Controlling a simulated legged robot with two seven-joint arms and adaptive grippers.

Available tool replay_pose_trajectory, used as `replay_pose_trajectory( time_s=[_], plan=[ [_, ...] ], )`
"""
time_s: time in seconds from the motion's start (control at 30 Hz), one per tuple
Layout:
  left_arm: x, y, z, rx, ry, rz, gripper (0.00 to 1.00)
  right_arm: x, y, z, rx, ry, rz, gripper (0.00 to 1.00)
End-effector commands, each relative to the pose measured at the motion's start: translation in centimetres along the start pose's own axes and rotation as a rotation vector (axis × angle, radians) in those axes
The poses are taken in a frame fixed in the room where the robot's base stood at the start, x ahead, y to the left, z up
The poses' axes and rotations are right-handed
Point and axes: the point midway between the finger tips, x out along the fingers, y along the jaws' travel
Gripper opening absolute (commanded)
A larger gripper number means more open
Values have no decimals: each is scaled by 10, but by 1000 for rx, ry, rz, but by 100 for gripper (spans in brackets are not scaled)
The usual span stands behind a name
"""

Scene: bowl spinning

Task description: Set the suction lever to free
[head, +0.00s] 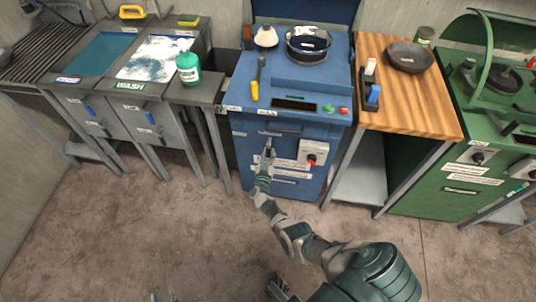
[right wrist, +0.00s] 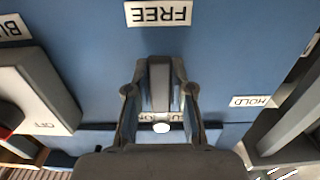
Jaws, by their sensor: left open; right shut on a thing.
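The suction lever (right wrist: 160,82) is a grey bar in the right wrist view, on the front of the blue machine (head: 245,165). It lines up with the FREE label (right wrist: 158,13), with a small gap. The HOLD label (right wrist: 249,101) is off to the right, and both labels read upside down. My right gripper (right wrist: 160,95) has its fingers on both sides of the lever, shut on it. In the head view, my right gripper (head: 268,150) covers the lever.
A grey switch box (head: 313,153) with a red-marked knob sits right of the lever. A pan (head: 308,44) and a yellow-handled tool (head: 255,91) are on the machine. The wooden side table (head: 428,100) stands right, the WASH sink unit (head: 140,120) left. The floor in front is clear.

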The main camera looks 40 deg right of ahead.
Motion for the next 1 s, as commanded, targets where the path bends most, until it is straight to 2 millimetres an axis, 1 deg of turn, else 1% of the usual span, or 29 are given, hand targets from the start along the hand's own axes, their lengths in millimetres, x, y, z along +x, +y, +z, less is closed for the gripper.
replay_pose_trajectory(
  time_s=[0.03, 0.13, 0.17, 0.2, 0.23, 0.27, 0.53, 0.67, 0.77, 0.87, 0.9, 1.0],
  plan=[
    [0, 0, -1, 0, 1, 0, 41, 7, 2, -10, -1, 20, 6, 0],
    [0, 0, -1, 0, 2, 0, 41, 7, 1, -11, -1, 21, 6, 0],
    [0, 0, -1, 0, 2, 0, 41, 7, 1, -11, -1, 21, 6, 29],
    [0, 0, -1, 0, 2, 0, 41, 6, 1, -10, -1, 20, 5, 39],
    [0, 0, -1, 0, 2, 0, 41, 6, 1, -10, -1, 19, 5, 47],
    [0, 0, -1, 0, 2, 0, 41, 5, 1, -9, -1, 17, 4, 48],
    [-1, 1, 1, 0, -2, 1, 41, 2, 0, -4, -1, 9, 1, 48],
    [-3, 1, 1, 1, -1, 2, 41, -5, -1, -2, 1, 7, 0, 48],
    [-2, 1, 1, 0, 0, 1, 41, -18, -1, -2, 1, 6, -1, 48],
    [-2, 1, 0, 1, 1, 1, 41, -34, 0, -2, 1, 6, 2, 48],
    [-2, 1, 0, 1, 1, 1, 41, -45, -1, -1, 3, 5, 1, 48],
    [-2, 1, 0, 1, 1, 1, 41, -68, 0, -1, 2, 5, 1, 48]
  ],
)
